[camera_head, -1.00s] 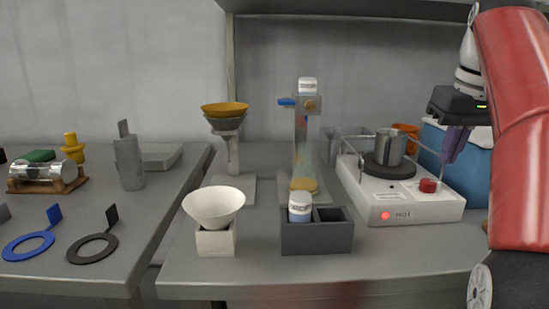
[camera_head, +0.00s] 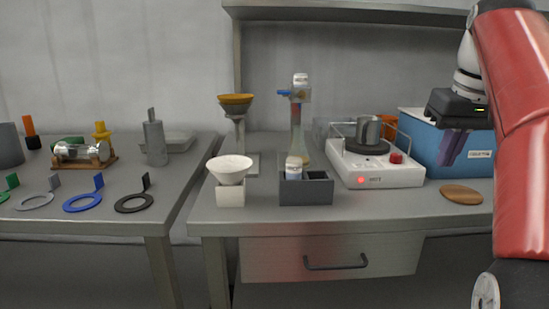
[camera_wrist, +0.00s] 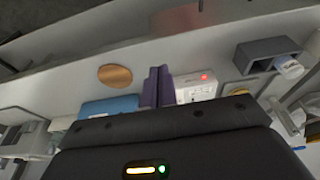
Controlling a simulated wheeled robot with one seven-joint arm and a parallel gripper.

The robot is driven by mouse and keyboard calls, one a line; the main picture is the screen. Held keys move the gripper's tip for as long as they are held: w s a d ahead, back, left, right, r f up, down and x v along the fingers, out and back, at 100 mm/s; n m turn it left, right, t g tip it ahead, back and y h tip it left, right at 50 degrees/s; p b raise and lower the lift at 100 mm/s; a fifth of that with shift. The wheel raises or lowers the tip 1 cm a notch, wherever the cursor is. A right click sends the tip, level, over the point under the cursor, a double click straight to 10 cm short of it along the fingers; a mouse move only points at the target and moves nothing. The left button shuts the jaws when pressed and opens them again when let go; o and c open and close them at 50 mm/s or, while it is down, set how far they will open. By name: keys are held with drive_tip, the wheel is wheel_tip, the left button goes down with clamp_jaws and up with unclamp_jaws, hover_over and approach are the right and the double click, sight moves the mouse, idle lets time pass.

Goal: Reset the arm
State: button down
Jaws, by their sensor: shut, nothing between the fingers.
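My gripper (camera_head: 453,148) is at the right of the head view, its purple fingers together and pointing down. It is empty. In that view it stands in front of the blue box (camera_head: 422,143). In the wrist view my gripper (camera_wrist: 158,72) shows its two purple fingers side by side with nothing between them. My red arm rises at the right edge of the head view.
A hot plate (camera_head: 383,177) with a lit red light holds a metal pot (camera_head: 367,130). A wooden disc (camera_head: 461,194) lies near the front edge. A grey block (camera_head: 318,189) and a white funnel (camera_head: 229,169) stand left. The left table (camera_head: 105,226) bears several rings.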

drive_tip(key=s+a+f+t, duration=0.1)
drive_tip(key=s+a+f, duration=0.3)
drive_tip(key=f, duration=0.5)
drive_tip(key=s+a+f, duration=0.5)
drive_tip(key=s+f, duration=0.2)
drive_tip(key=f, duration=0.2)
drive_tip(key=s+a+f+t, duration=0.1)
drive_tip(key=s+a+f, duration=0.4)
drive_tip(key=f, duration=0.5)
drive_tip(key=shift+s+t, duration=0.15)
drive_tip(key=shift+t, duration=0.15)
drive_tip(key=c, duration=2.1)
unclamp_jaws()
drive_tip(key=shift+r, duration=0.1)
drive_tip(key=shift+c, duration=0.2)
